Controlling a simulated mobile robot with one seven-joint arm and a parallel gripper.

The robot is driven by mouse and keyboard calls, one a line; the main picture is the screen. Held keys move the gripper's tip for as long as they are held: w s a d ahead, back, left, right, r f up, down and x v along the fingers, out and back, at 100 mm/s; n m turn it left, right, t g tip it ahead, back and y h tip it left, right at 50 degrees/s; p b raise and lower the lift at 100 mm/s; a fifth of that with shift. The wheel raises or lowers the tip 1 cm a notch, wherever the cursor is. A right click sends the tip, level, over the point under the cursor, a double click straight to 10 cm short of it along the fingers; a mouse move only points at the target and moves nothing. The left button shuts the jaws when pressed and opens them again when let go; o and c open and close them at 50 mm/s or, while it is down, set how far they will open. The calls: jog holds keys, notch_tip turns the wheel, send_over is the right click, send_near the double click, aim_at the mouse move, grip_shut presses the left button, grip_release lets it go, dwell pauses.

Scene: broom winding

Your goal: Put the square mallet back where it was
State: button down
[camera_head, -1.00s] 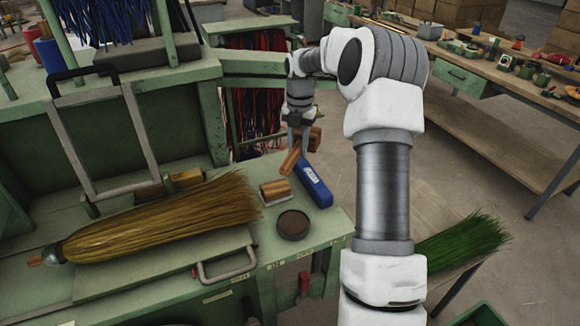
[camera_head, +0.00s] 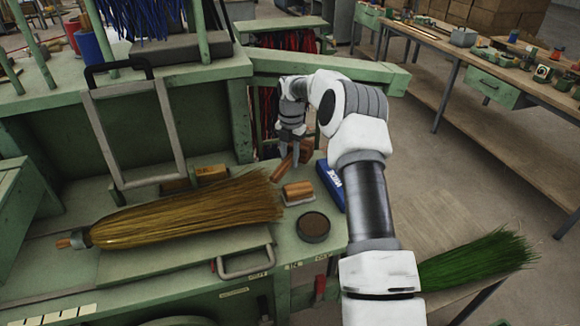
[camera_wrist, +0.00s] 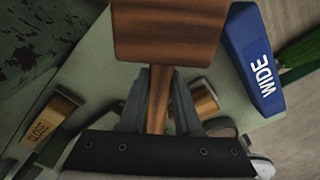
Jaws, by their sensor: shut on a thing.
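The square mallet has a brown wooden block head (camera_wrist: 170,32) and a wooden handle (camera_wrist: 158,98), seen close in the wrist view. My gripper (camera_wrist: 160,110) is shut around the handle, with a grey finger on each side. In the head view, my gripper (camera_head: 292,152) holds the mallet, its head (camera_head: 306,151) on the right and its handle (camera_head: 282,170) slanting down to the left. The mallet is over the far right part of the green bench. I cannot tell whether it touches the bench top.
A blue WIDE box (camera_head: 330,186) lies right of the mallet. A banded wooden block (camera_head: 298,193) and dark round tin (camera_head: 313,227) are nearer. A straw broom (camera_head: 190,210) lies to the left, beside an upright metal frame (camera_head: 137,125). Green bristles (camera_head: 478,262) are at right.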

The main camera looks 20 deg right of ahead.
aim_at(290, 176)
jog(key=shift+f, duration=1.65)
jog(key=shift+f, duration=0.2)
jog(key=c, duration=0.6)
grip_release()
jog(key=shift+r, duration=0.1)
